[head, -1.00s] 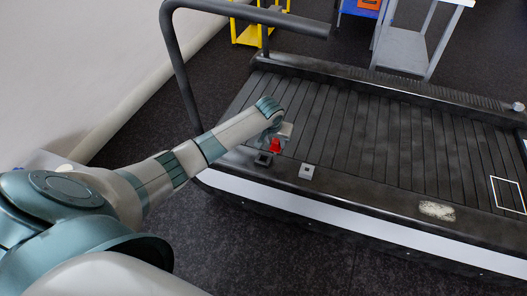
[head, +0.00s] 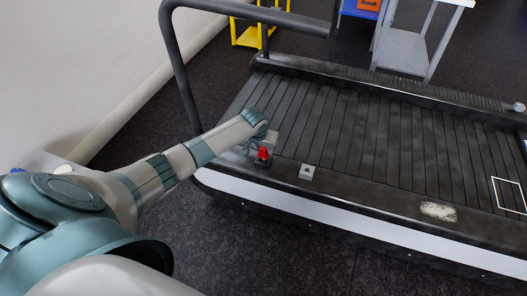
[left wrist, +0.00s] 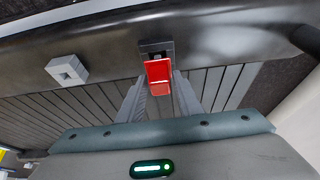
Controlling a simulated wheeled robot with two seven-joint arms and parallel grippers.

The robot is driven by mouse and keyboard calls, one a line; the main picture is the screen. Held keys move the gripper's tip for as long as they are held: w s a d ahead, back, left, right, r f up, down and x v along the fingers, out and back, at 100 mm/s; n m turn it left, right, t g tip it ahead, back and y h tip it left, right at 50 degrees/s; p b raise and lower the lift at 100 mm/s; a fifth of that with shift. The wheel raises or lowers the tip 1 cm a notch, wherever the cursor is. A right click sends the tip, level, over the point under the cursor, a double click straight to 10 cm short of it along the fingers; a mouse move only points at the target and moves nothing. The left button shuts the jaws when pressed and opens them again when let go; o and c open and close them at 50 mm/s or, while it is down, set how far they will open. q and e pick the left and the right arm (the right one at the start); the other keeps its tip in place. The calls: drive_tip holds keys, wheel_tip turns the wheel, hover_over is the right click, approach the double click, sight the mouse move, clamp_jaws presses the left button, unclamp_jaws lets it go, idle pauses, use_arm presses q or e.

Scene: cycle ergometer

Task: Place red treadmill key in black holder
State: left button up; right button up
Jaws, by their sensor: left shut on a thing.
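The red key (head: 264,152) is between the fingers of my left gripper (head: 260,147) at the near left edge of the treadmill deck. In the left wrist view the red key (left wrist: 158,72) is in the middle, with the gripper's fingers (left wrist: 159,88) on either side of it. The black holder (left wrist: 156,47) shows just beyond the key, partly covered by it. In the head view the key overlaps the holder. I cannot tell whether the key is seated in it or just above it. My right gripper is not in view.
A light grey block with a square hole (head: 307,172) sits on the treadmill edge to the right of the key. It also shows at the left in the left wrist view (left wrist: 67,69). The treadmill handrail (head: 180,75) rises behind my left arm. The slatted deck (head: 370,135) is clear.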

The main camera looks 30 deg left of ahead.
use_arm(q)
drive_tip(key=shift+f, duration=0.75)
drive_tip(key=o, duration=1)
drive_tip(key=shift+f, duration=0.1)
drive_tip(key=shift+o, duration=0.2)
